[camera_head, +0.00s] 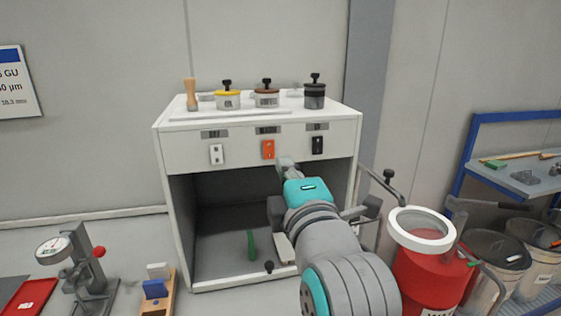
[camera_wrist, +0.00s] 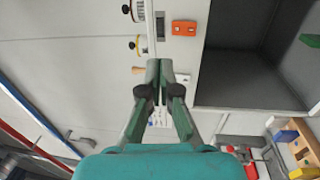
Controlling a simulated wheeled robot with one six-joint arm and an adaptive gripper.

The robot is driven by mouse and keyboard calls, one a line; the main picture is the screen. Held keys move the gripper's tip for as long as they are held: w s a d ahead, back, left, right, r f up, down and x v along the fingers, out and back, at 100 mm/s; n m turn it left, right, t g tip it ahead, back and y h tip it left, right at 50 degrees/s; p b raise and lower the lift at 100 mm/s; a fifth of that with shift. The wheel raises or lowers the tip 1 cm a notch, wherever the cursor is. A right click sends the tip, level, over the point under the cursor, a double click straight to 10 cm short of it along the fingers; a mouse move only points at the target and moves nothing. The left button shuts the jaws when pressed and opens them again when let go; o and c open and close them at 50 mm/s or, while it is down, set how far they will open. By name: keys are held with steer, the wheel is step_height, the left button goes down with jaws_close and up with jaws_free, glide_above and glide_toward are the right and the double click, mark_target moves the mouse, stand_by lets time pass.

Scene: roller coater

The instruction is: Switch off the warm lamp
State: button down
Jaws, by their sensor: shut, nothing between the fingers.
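A white cabinet (camera_head: 345,138) carries three rocker switches on its front panel: a white switch (camera_head: 217,154), an orange switch (camera_head: 268,149) and a black switch (camera_head: 317,145). Each has a small label above it, too small to read, so I cannot tell which works the warm lamp. No lamp is clearly visible. My gripper (camera_head: 286,163) is in front of the panel, just below and right of the orange switch in the head view. In the wrist view its fingertips (camera_wrist: 160,66) are together and empty, below the orange switch (camera_wrist: 185,28). Contact is not visible.
Lidded pots, including a yellow-topped one (camera_head: 228,99), and a wooden-handled tool (camera_head: 190,95) stand on the cabinet. Its open bay holds a green item (camera_head: 251,245). A red drum (camera_head: 430,280) stands right of my arm. A dial gauge (camera_head: 54,249) stands at left.

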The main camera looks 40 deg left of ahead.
steer(key=shift+r+v, duration=0.2)
steer(key=shift+v, duration=0.75)
